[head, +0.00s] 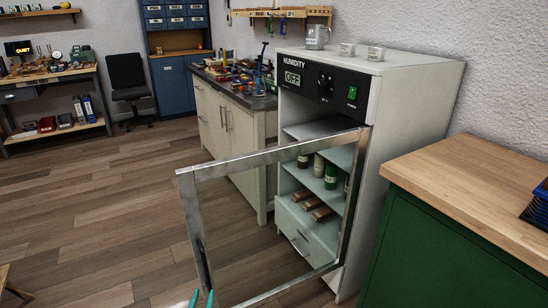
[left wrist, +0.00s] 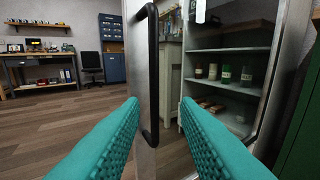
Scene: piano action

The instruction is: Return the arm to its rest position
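My left gripper (head: 203,299) shows at the bottom edge of the head view, just below the black door handle (head: 203,267). In the left wrist view its two teal fingers (left wrist: 160,108) are spread apart with nothing gripped. The black handle (left wrist: 151,75) shows in the gap between the fingertips; I cannot tell how far ahead it is. The handle is on the metal-framed glass door (head: 270,157) of the white humidity cabinet (head: 415,110). The door is swung wide open toward me. My right gripper is not in view.
Bottles (head: 331,176) and brown rolls (head: 312,205) sit on the cabinet shelves. A green cabinet with a wooden top (head: 470,185) stands at right. A cluttered workbench (head: 258,102) is behind the door.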

